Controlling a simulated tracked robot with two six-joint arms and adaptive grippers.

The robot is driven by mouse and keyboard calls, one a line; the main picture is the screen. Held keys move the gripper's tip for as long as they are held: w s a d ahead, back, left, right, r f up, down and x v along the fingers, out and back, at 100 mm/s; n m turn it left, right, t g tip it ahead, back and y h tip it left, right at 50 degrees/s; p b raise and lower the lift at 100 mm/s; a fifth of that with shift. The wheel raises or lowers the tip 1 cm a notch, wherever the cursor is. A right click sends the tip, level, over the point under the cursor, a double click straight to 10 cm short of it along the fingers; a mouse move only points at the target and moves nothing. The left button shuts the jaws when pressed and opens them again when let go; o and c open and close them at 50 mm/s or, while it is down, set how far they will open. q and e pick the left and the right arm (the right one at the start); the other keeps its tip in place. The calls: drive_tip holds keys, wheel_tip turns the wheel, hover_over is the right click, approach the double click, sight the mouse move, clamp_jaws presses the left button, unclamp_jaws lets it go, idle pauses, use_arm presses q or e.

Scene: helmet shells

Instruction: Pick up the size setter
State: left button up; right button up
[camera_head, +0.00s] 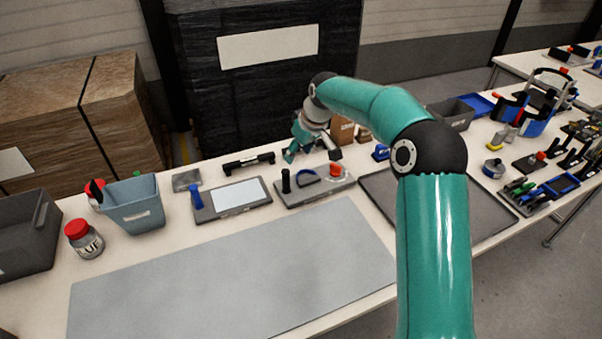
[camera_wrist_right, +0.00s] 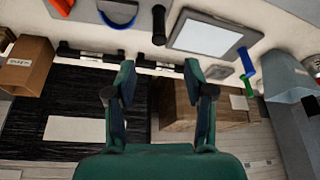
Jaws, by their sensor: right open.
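I cannot tell for certain which object is the size setter. A long black bar with blocks at both ends (camera_head: 248,163) lies at the back of the table; it also shows in the right wrist view (camera_wrist_right: 158,65), partly behind the fingers. A grey board (camera_head: 318,187) with a black upright handle (camera_head: 286,181), a dark blue curved strap and an orange-red knob (camera_head: 336,170) lies to its right. My right gripper (camera_head: 312,152) is open above the table's back edge, right of the bar. In the right wrist view its spread fingers (camera_wrist_right: 160,88) hold nothing. My left gripper is not in view.
A board with a pale panel (camera_head: 236,197) and blue handle (camera_head: 196,196) lies left of the grey board. A blue-grey bin (camera_head: 138,207) and a red-lidded jar (camera_head: 84,238) stand left. A cardboard box (camera_wrist_right: 27,66) stands nearby. The grey mat (camera_head: 240,270) is clear.

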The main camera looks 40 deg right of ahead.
sight(285, 179)
drive_tip(key=x, duration=0.3)
drive_tip(key=p+x, duration=0.1)
drive_tip(key=x, duration=0.3)
drive_tip(key=p+x, duration=0.1)
drive_tip(key=x, duration=0.3)
drive_tip(key=shift+w+d, duration=0.2)
drive_tip(key=shift+w, duration=0.15)
drive_tip(key=p+x, duration=0.2)
drive_tip(key=x, duration=0.2)
drive_tip(key=shift+a+f+p, duration=0.1)
drive_tip(key=shift+f+p, duration=0.05)
drive_tip(key=shift+p, duration=0.15)
drive_tip(key=shift+w+f, duration=0.15)
drive_tip(key=shift+f, duration=0.35)
clamp_jaws()
